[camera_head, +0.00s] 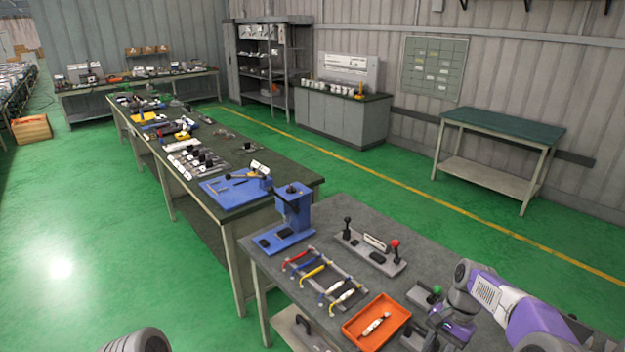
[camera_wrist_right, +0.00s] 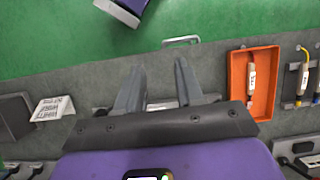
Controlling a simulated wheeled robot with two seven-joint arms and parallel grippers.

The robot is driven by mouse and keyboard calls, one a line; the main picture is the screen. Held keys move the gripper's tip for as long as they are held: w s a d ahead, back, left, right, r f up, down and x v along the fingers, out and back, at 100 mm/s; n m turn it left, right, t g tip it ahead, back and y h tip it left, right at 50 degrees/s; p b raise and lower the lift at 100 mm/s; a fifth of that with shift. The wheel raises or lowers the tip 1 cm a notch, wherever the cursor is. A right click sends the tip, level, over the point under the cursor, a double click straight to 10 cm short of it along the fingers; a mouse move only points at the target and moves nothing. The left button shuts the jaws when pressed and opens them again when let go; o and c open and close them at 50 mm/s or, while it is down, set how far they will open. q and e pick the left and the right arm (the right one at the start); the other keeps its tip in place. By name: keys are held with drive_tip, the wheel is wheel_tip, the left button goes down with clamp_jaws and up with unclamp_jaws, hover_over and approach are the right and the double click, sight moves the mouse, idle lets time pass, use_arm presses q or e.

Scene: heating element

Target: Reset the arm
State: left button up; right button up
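My right arm (camera_head: 500,305), purple and white, reaches in from the right in the head view and hangs over the near right part of the grey workbench. In the right wrist view my right gripper (camera_wrist_right: 159,66) has its two dark fingers apart with nothing held between them. The fingers are over the bench's edge, left of the orange tray (camera_wrist_right: 233,90). A white heating element (camera_wrist_right: 251,80) lies in that tray. In the head view only a rounded grey part of my left arm (camera_head: 140,342) shows at the bottom edge; the left gripper is out of frame.
Left of the orange tray (camera_head: 359,333), a rack (camera_head: 343,272) holds several heating elements with coloured wires. Behind stand a blue press (camera_head: 293,212) and a grey fixture (camera_head: 365,252) with black and red knobs. A green-knobbed device (camera_head: 437,290) sits beside my right arm.

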drive_tip(key=s+a+f+n+t+b, duration=0.15)
drive_tip(key=a+f, duration=0.25)
drive_tip(key=f, duration=0.5)
drive_tip(key=s+a+f+n+b, duration=0.15)
drive_tip(key=a+f, duration=0.25)
drive_tip(key=f, duration=0.5)
drive_tip(key=s+a+f+n+b, duration=0.1)
drive_tip(key=s+a+f+b, duration=0.2)
drive_tip(key=f, duration=0.6)
use_arm(q)
wheel_tip(320, 180, down, 10)
drive_tip(key=w+b, duration=0.1)
drive_tip(key=b, duration=0.2)
use_arm(e)
drive_tip(key=s+a+f+n+t, duration=0.1)
drive_tip(key=s+a+f+n, duration=0.2)
drive_tip(key=s+a+f, duration=0.5)
drive_tip(key=s+f, duration=0.1)
drive_tip(key=s, duration=0.3)
drive_tip(key=shift+f+t+y, duration=0.25)
drive_tip(key=shift+t+y, duration=0.1)
drive_tip(key=shift+y, duration=0.05)
use_arm(q)
drive_tip(key=shift+w, duration=0.1)
use_arm(e)
drive_tip(key=shift+w+a, duration=0.1)
